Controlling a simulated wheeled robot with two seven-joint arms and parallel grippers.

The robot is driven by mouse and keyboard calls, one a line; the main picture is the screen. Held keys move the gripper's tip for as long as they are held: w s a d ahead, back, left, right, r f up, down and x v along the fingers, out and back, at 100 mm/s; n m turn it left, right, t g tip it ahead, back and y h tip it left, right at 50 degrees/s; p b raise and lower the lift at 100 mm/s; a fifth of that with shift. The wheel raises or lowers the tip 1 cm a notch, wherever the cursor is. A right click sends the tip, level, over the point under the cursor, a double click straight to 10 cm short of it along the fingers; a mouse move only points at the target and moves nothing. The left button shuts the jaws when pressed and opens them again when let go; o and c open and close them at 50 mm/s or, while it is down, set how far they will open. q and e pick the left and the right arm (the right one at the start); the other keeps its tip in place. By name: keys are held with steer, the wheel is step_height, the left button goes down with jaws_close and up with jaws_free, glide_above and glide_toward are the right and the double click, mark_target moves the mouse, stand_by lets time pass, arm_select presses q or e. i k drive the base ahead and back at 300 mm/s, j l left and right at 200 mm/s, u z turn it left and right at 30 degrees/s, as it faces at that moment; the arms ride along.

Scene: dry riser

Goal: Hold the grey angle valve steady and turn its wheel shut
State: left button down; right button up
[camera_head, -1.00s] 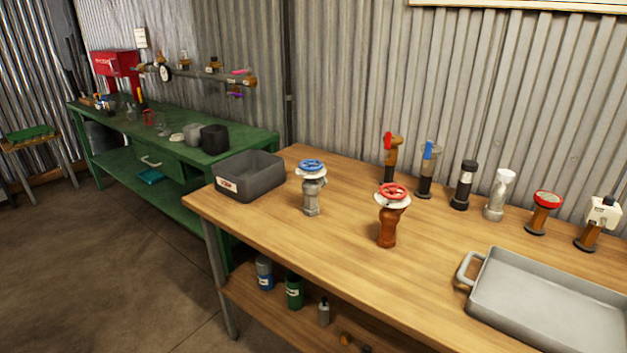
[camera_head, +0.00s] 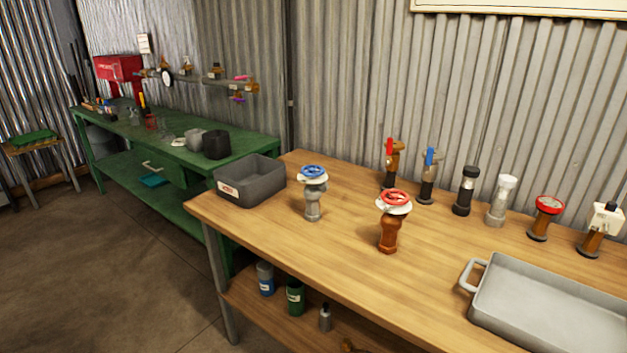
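The grey angle valve (camera_head: 312,205) stands upright on the wooden workbench. Its blue wheel (camera_head: 313,171) is on top, above a pale disc. A similar brown valve (camera_head: 388,233) with a red wheel (camera_head: 394,197) stands to its right and a little nearer. Neither of my grippers is in the head view, and nothing touches the grey valve. How far its wheel is turned cannot be told.
A grey open bin (camera_head: 250,185) stands left of the grey valve. A metal tray (camera_head: 545,300) lies at the right. Several fittings, including a black-topped one (camera_head: 465,192), line the back. The wooden bench (camera_head: 335,258) is clear in front of the valves.

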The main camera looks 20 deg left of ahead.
mark_target(312, 167)
steer(key=i+j+z, duration=0.4)
steer(key=j, duration=0.65)
steer(key=i+j+z, duration=0.15)
steer(key=j+z, duration=0.25)
steer(key=j, duration=0.7)
steer(key=j+z, duration=0.4)
steer(key=j, duration=0.75)
